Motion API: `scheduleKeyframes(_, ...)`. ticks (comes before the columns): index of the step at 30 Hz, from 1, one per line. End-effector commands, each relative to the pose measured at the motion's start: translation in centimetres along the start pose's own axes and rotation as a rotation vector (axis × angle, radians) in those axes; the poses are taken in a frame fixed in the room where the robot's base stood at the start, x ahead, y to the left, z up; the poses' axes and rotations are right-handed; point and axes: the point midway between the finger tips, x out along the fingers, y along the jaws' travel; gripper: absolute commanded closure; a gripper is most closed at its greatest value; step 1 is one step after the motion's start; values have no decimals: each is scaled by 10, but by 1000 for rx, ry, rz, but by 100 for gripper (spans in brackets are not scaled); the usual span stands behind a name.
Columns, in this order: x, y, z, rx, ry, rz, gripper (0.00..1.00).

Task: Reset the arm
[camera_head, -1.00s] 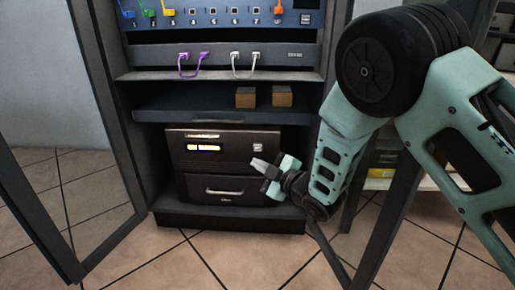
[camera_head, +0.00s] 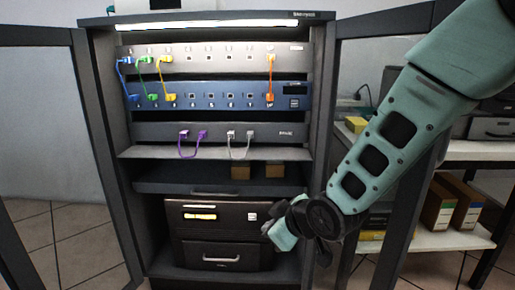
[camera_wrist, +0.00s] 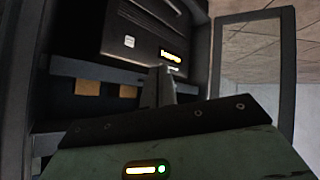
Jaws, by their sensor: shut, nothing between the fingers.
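My arm comes in from the right in the head view, and my gripper (camera_head: 272,232) is in front of the lower right part of the open rack cabinet (camera_head: 150,153). In the wrist view the fingers of my gripper (camera_wrist: 158,88) are together, with nothing between them. The gripper is close in front of the right side of the black box unit (camera_head: 222,220) with lit amber displays. This unit also shows in the wrist view (camera_wrist: 140,40). Whether the gripper touches it cannot be told.
Above are a grey patch panel (camera_head: 210,60) and a blue switch (camera_head: 225,96) joined by coloured cables. Purple (camera_head: 190,150) and white (camera_head: 240,150) cables hang below. Two small brown boxes (camera_head: 241,172) sit on a shelf. Glass doors stand open on both sides; shelving (camera_head: 450,240) is at right.

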Motion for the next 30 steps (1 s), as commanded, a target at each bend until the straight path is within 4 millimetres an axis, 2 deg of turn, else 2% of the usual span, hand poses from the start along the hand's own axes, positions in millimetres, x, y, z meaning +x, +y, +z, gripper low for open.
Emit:
scheduleKeyframes(1, -41, -4, -12, 49, -68, -32, 100)
scheduleKeyframes(6, -141, -40, -1, 186, -337, -134, 100)
scheduleKeyframes(12, -240, -72, 21, 277, -603, -187, 100)
scheduleKeyframes(18, -323, -91, 40, 330, -818, -191, 100)
scheduleKeyframes(23, -341, -80, 13, 328, -809, -195, 100)
scheduleKeyframes(30, -383, -63, -33, 326, -808, -195, 100)
